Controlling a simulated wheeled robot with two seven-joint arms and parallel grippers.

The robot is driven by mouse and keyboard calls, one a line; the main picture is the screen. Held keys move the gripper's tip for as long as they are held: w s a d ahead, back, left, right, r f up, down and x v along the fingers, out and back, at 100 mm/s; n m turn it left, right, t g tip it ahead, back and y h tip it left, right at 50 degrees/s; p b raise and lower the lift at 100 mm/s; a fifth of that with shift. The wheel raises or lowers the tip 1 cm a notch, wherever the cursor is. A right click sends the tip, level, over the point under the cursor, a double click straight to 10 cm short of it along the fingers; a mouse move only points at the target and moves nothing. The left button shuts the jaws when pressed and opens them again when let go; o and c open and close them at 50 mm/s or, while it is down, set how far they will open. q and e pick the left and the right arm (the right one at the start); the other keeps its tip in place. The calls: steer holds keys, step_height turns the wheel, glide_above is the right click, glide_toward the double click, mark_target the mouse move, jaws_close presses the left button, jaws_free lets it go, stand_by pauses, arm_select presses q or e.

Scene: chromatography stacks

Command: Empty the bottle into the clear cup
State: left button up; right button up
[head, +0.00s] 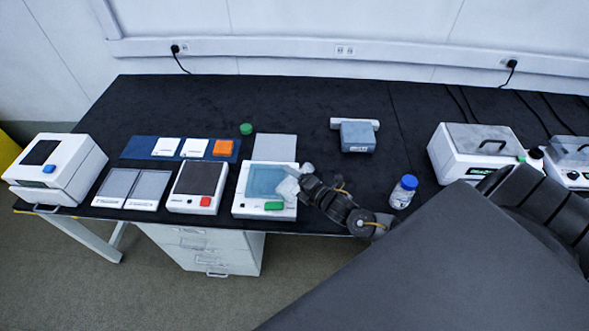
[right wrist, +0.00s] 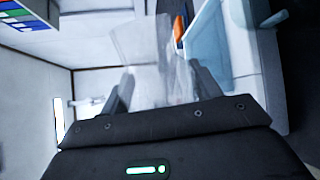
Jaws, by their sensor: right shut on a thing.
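My right gripper (head: 303,182) reaches in from the right over the front right of a white device with a pale blue plate (head: 266,180). It is shut on a clear, pale vessel (head: 288,189). In the right wrist view the see-through vessel (right wrist: 145,48) stands out between the two fingers, and its outlines blur together. I cannot tell whether it is the bottle or the clear cup, nor any liquid in it. A separate bottle with a blue cap (head: 404,191) stands upright to the right of my right gripper. My left gripper is out of view.
A green cap (head: 246,129) lies behind the device. A red-button device (head: 198,187) and flat grey trays (head: 133,188) stand to the left. A grey-blue block (head: 358,136) is at the back, and a lidded white bath (head: 478,150) stands at right. The black bench (head: 300,100) is clear along the back.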

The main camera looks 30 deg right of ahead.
steer(key=shift+d+m, duration=0.1)
steer(key=shift+m, duration=0.4)
steer(key=shift+d+m+y, duration=0.1)
steer(key=shift+m+y, duration=0.2)
steer(key=shift+m, duration=0.2)
steer(key=shift+w+d+m, duration=0.1)
steer(key=shift+d+m, duration=0.05)
steer(key=shift+m, duration=0.35)
steer(key=shift+d+m, duration=0.15)
steer(key=shift+m, duration=0.35)
